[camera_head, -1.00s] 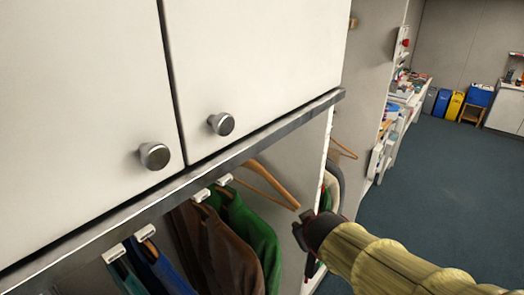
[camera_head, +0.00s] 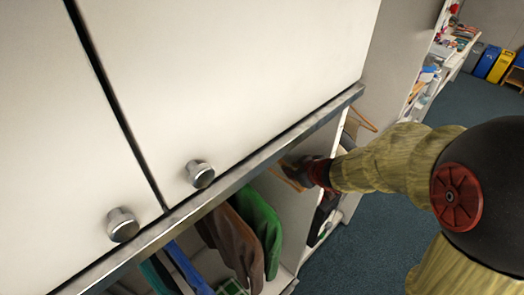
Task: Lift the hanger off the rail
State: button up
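A bare wooden hanger (camera_head: 288,180) shows in part below the front edge of the upper cabinet, to the right of the hanging clothes. Its hook and the rail are hidden behind that edge. My gripper (camera_head: 303,173), dark with red parts, is at the hanger's right end, touching it or very near. The fingers are small and partly covered by my arm, so I cannot tell whether they are open or shut on the wood.
Brown (camera_head: 236,240) and green (camera_head: 263,228) garments hang left of the hanger, with blue ones further left. White cabinet doors (camera_head: 230,70) are above. A side panel stands just right of my gripper, with another wooden hanger (camera_head: 360,118) beyond it. Open floor (camera_head: 345,262) lies right.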

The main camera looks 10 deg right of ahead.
aim_at(281, 162)
jog(key=b+x, duration=0.1)
jog(key=x, duration=0.4)
jog(key=shift+f+b, duration=0.1)
jog(key=shift+b, duration=0.3)
jog(key=shift+s, duration=0.1)
jog(key=c, duration=0.4)
grip_shut()
